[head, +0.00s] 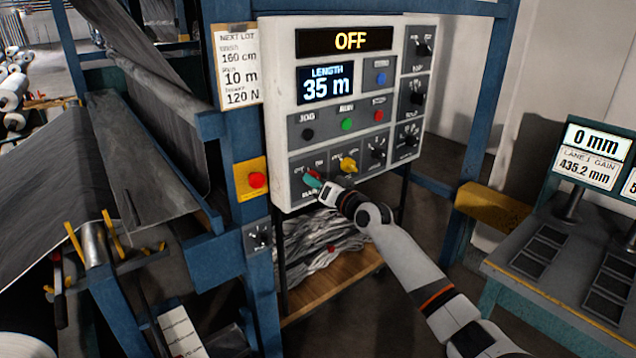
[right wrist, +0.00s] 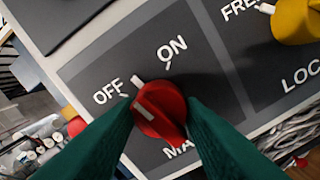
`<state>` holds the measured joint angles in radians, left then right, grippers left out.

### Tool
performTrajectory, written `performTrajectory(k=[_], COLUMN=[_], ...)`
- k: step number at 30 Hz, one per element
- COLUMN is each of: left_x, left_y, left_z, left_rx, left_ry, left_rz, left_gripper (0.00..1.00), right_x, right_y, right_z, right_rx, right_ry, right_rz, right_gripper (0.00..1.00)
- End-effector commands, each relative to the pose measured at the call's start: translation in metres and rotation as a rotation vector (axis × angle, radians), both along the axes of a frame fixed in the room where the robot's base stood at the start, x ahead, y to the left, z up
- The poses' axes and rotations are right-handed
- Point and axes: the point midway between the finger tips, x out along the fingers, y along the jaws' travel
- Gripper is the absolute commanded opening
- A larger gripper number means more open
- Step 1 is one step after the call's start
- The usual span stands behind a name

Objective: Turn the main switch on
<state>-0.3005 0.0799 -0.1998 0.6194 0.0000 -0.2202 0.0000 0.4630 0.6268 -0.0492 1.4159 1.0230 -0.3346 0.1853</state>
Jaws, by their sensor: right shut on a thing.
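The main switch (right wrist: 160,112) is a red knob on a dark plate marked OFF and ON. In the head view it sits at the lower left of the control panel (head: 282,120), mostly hidden by my gripper. My right gripper (head: 313,181) is shut on it; its green fingers (right wrist: 162,125) press on both sides of the knob. The knob's white pointer (right wrist: 137,84) lies between the OFF and ON ticks, nearer OFF. The panel's top display (head: 350,40) reads OFF. My left gripper is not in view.
A yellow knob (head: 348,164), marked FREE and LOCK, is just right of the switch. A red button on a yellow box (head: 251,180) is left of the panel. Blue frame posts (head: 225,150) stand close by. A desk with displays (head: 560,255) is at the right.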

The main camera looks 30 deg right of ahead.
Motion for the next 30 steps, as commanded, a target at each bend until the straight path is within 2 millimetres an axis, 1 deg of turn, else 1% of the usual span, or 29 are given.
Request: performTrajectory(k=[3, 21, 30], left_x=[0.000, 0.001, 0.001], left_y=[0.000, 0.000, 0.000], left_z=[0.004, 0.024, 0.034], left_rx=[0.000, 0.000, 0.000], left_ry=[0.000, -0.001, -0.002], left_rz=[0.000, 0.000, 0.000], left_gripper=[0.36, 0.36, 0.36], right_x=[0.000, 0.000, 0.000], right_y=[0.001, 0.001, 0.001], right_z=[0.000, 0.002, 0.003], right_rx=[0.115, 0.676, 0.884], right_ry=[0.010, 0.055, 0.070], right_rz=[0.000, 0.000, 0.000], right_gripper=[0.12, 0.12, 0.12])
